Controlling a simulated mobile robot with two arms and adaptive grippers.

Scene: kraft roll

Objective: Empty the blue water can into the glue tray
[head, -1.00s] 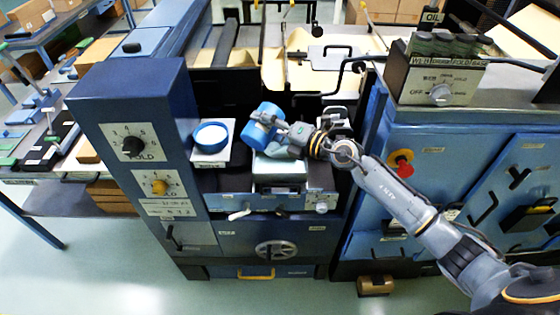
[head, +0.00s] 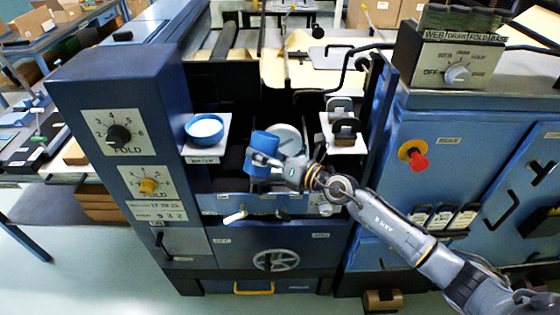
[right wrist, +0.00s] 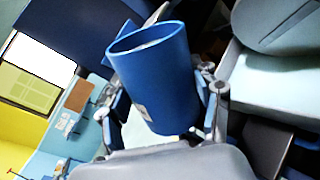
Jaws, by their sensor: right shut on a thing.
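My right gripper (head: 268,158) is shut on a blue can (head: 263,150) and holds it above the front of the machine bay. In the right wrist view the can (right wrist: 155,80) is open-topped and leans a little, with its mouth up; its inside is dark blue and no liquid shows. A second blue round vessel (head: 204,129) with a pale top sits on a white pad labelled WATER, left of the gripper. A pale round disc (head: 288,138) lies just behind the gripper. I cannot tell for certain which part is the glue tray. My left gripper is not in view.
A white pad (head: 346,148) with dark items is right of the gripper. The blue cabinet with dials (head: 118,135) bounds the bay on the left. A blue cabinet with a red button (head: 418,161) stands at the right. A bent black bar (head: 345,67) rises behind.

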